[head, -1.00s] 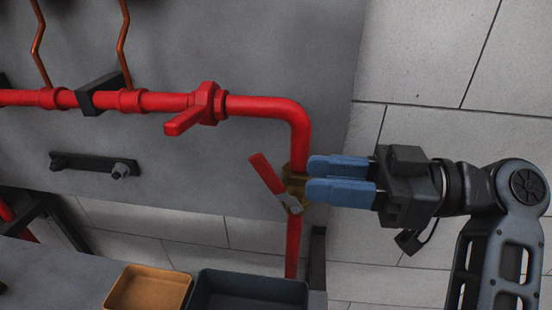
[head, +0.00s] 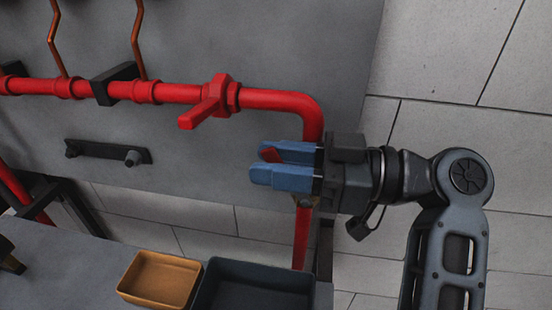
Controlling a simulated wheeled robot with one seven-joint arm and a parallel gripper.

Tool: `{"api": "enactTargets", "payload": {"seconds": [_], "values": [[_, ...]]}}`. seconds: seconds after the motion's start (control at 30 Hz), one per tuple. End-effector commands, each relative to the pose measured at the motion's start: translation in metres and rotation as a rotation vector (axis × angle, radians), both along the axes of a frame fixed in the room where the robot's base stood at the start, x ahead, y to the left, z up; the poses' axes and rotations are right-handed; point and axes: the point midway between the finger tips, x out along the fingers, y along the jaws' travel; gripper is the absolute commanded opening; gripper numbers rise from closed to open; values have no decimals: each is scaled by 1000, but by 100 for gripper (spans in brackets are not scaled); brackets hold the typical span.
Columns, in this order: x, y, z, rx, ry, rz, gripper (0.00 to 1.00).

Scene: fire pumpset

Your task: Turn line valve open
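A brass valve (head: 303,202) with a red lever handle (head: 270,154) sits on the vertical red pipe, mostly hidden behind my gripper. Only a bit of the red lever shows, between the two blue fingers. My gripper (head: 270,164) reaches in from the right, with its fingers pointing left over this valve. The fingers are apart, with a gap about as wide as before; whether they touch the lever cannot be seen. A second valve (head: 218,92), all red, is on the horizontal pipe, its lever slanting down to the left.
The red pipe (head: 275,99) runs along the grey panel (head: 220,40) and bends down at the right. A black bracket bar (head: 108,150) is on the panel. An orange tray (head: 130,291) and a dark tray (head: 205,285) stand below. Tiled wall fills the right.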

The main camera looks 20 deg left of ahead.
Motion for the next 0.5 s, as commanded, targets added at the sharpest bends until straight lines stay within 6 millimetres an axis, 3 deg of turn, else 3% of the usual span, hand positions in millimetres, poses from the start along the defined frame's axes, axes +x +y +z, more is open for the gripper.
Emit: {"api": "enactTargets", "payload": {"seconds": [0.33,0.5], "values": [[0,0,0,0,0,0,2],[0,0,0,0,0,0,0]]}}
